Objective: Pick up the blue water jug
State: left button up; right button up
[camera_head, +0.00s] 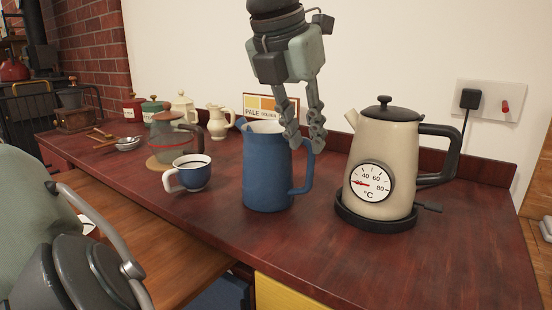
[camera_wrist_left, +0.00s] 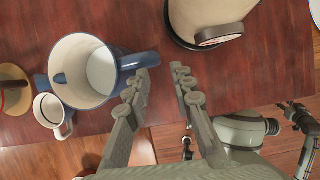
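The blue water jug (camera_head: 268,172) stands upright on the dark red counter, with its handle (camera_head: 304,178) toward the right. In the left wrist view the jug (camera_wrist_left: 76,48) is seen from above, open and pale inside, with its handle (camera_wrist_left: 138,61) pointing at the fingertips. My left gripper (camera_head: 305,142) hangs fingers down over the handle side of the jug. Its fingers are apart in the left wrist view (camera_wrist_left: 162,74), with nothing held between them. The handle's outer end lies close to the fingertips; I cannot tell whether they touch. My right gripper is not clearly seen.
A cream kettle (camera_head: 377,150) with a temperature dial stands on a black base (camera_head: 365,218) close to the right. A card (camera_head: 268,104) is behind. The counter's front (camera_head: 310,250) is clear.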

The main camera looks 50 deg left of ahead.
pick_arm(q)
jog(key=shift+a+f, duration=0.2)
jog(key=shift+a, duration=0.1)
jog(key=x, duration=1.1)
jog(key=shift+a+b, duration=0.1)
jog(key=shift+b, duration=0.2)
jog(key=shift+w+f, duration=0.1)
pick_arm(e)
jog(key=shift+v, duration=0.75)
pick_arm(q)
jog(key=shift+c, duration=0.6)
pick_arm(e)
jog(key=shift+w+r, duration=0.1)
pick_arm(q)
grip_shut()
